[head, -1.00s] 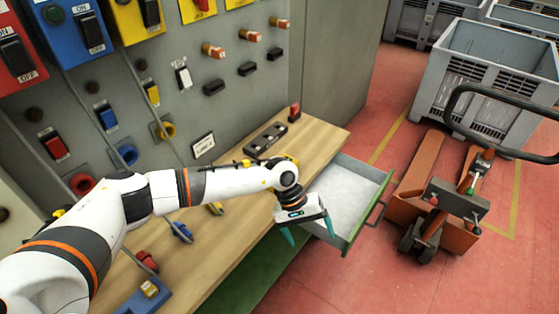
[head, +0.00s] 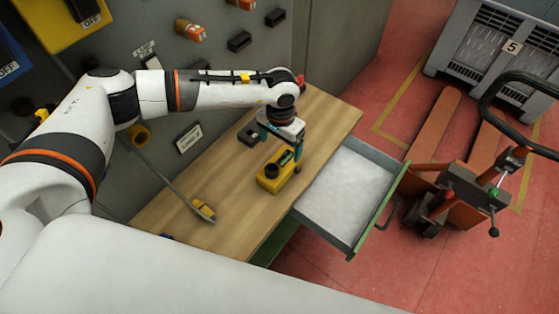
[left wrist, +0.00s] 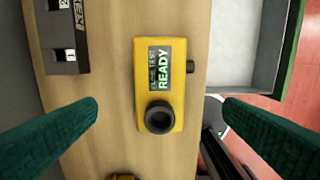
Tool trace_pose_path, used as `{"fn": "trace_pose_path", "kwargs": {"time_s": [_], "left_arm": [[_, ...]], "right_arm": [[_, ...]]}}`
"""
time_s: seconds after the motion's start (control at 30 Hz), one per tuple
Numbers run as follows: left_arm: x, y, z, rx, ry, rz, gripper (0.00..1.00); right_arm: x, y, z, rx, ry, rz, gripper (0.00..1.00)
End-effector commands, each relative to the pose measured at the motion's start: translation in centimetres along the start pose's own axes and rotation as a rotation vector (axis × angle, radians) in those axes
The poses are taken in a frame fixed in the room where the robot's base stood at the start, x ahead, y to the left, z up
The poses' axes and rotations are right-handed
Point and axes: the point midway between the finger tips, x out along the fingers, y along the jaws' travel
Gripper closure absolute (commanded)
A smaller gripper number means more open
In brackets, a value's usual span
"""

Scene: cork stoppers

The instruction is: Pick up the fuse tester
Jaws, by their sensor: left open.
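The fuse tester (head: 272,180) is a yellow box with a dark round socket and a small display, standing on the wooden bench. In the left wrist view, the fuse tester (left wrist: 160,85) lies between my spread fingers, and its display shows green "READY" lettering. My left gripper (head: 281,148) is open and empty above the tester, pointing down. Its two teal fingers frame the left wrist view, apart from the tester on both sides. My right gripper is not in view.
A dark block (left wrist: 62,40) with numbered slots lies beside the tester. An open grey drawer (head: 372,157) with a green front juts out right of the bench. A yellow plug (head: 203,210) on a cable lies on the bench. A pallet truck (head: 450,195) stands further right.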

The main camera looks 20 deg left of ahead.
Motion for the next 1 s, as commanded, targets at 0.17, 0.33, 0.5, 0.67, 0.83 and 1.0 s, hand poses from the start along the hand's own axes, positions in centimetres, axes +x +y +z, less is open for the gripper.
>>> {"fn": "trace_pose_path", "kwargs": {"time_s": [0.17,0.33,0.5,0.67,0.83,1.0], "left_arm": [[3.6,-0.1,-0.1,0.000,0.003,-0.001,0.09],[5.7,0.0,0.0,-0.001,0.001,-0.001,0.09],[6.8,0.1,-0.1,-0.001,0.001,-0.001,0.09],[9.3,0.3,-0.1,-0.002,0.003,-0.002,0.09],[11.0,0.3,-0.1,-0.002,0.000,-0.001,0.09],[10.9,0.3,0.0,-0.001,-0.001,-0.001,0.09]], "right_arm": [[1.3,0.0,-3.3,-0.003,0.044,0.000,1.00],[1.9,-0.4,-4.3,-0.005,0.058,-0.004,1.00],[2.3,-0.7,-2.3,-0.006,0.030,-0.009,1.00],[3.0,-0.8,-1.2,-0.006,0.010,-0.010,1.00],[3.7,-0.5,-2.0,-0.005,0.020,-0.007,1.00],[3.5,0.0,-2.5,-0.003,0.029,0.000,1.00]]}}
